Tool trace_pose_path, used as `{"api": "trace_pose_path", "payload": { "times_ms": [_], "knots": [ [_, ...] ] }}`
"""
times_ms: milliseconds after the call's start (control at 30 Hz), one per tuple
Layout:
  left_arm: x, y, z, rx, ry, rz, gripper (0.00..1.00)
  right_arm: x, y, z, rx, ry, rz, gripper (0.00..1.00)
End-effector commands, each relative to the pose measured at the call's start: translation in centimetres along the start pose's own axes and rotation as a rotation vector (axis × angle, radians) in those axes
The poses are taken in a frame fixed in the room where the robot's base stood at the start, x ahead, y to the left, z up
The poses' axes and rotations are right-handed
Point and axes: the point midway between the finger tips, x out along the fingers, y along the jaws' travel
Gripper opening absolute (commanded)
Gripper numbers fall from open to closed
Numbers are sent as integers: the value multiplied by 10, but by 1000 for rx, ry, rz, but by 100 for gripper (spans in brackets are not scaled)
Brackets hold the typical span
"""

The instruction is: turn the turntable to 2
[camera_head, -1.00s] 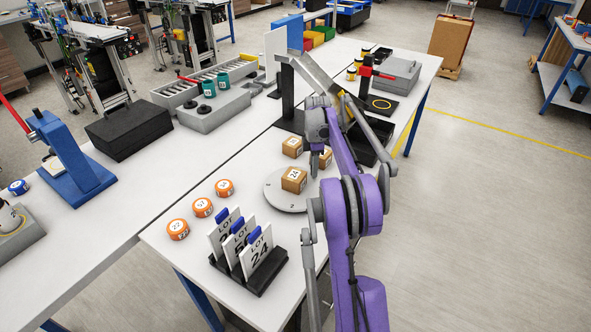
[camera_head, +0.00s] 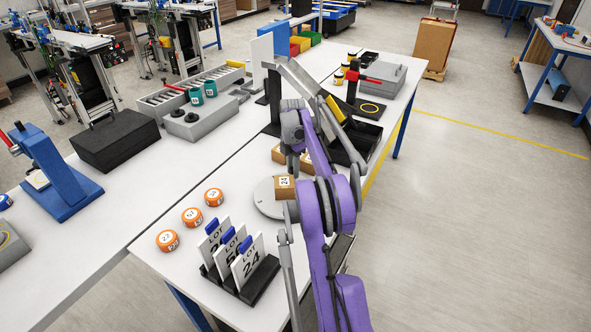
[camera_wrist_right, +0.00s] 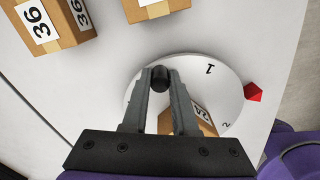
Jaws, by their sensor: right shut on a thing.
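The turntable (camera_head: 265,198) is a pale round disc on the near table, partly covered by my right arm in the head view. In the right wrist view the turntable (camera_wrist_right: 226,90) shows a 1 at its upper right and a 2 at its lower right. A red pointer (camera_wrist_right: 254,92) stands beside the rim, between the two numbers. My right gripper (camera_wrist_right: 160,84) is shut on a black knob (camera_wrist_right: 160,75) at the disc. A box marked 24 (camera_head: 284,188) rides on the disc; it also shows behind the fingers in the wrist view (camera_wrist_right: 200,117). My left gripper is out of view.
Two cardboard boxes stand beyond the disc, one marked 36 (camera_wrist_right: 48,22), the other (camera_wrist_right: 150,8) cut by the frame. Lot cards in a black holder (camera_head: 262,281) and several orange round pieces (camera_head: 192,217) lie left of it. A black tray (camera_head: 362,140) is farther back.

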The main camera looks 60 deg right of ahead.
Motion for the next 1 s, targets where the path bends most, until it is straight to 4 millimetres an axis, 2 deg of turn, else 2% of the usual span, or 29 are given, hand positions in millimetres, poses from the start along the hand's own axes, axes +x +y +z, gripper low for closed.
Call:
{"api": "trace_pose_path", "payload": {
  "times_ms": [1000],
  "knots": [
    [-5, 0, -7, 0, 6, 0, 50, -1, 29, -30, -483, -2, 1, 0]
  ]
}}
